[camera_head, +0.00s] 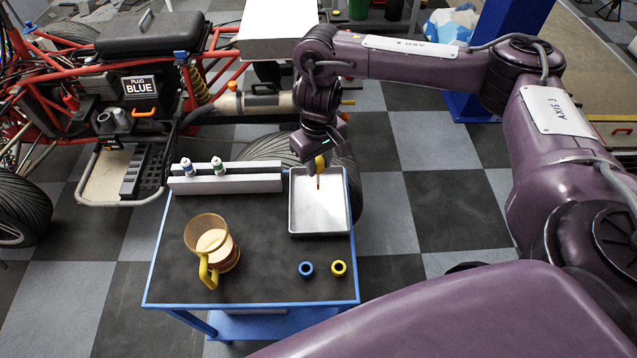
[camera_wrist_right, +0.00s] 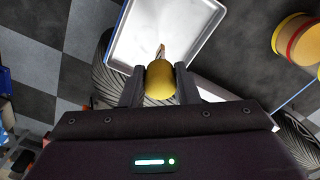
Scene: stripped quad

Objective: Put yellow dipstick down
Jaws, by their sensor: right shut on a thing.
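The yellow dipstick (camera_head: 320,163) is in the jaws of my right gripper (camera_head: 321,152), over the far part of a white tray (camera_head: 345,232). Its thin brownish end points down toward the tray. I cannot tell whether the tip touches the tray. In the right wrist view, its yellow handle (camera_wrist_right: 160,80) sits between the two dark fingers of the gripper (camera_wrist_right: 159,88). The tray (camera_wrist_right: 208,75) shows beyond it and looks otherwise empty. My left gripper is not in view.
The tray stands on a blue-edged cart (camera_head: 262,285). A yellow-handled jug (camera_head: 221,252), a blue ring (camera_head: 306,269) and a yellow ring (camera_head: 339,268) are on the cart. A white rack (camera_head: 225,184) holds two small bottles. A red-framed quad (camera_head: 110,100) stands behind left.

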